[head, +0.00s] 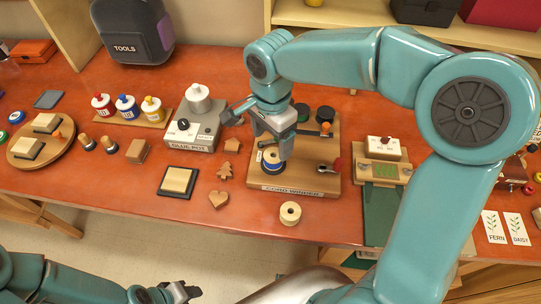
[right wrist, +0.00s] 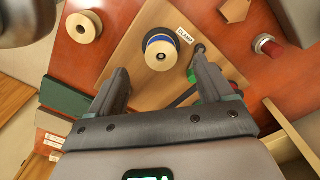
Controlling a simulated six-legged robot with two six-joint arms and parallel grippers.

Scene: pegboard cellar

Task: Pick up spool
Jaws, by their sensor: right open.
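A spool with a blue band and pale flange (head: 271,160) sits on the wooden cord winder board (head: 325,184). A plain wooden spool (head: 290,213) stands in front of the board, near the table's front edge. In the right wrist view the blue-banded spool (right wrist: 161,50) lies ahead between the finger directions, and the wooden spool (right wrist: 85,27) is at upper left. My right gripper (head: 278,143) is above the board by the blue-banded spool, partly covering it. Its fingers (right wrist: 160,82) are apart with nothing between them. My left gripper (head: 183,292) is low at the bottom edge; its jaw gap is unclear.
A red-knobbed crank (head: 334,165) and an orange-topped peg (head: 325,129) stand on the board. The glue pot (head: 196,125) is to its left, with wooden cutouts (head: 219,199) between. A device with a green panel (head: 383,171) is to the right.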

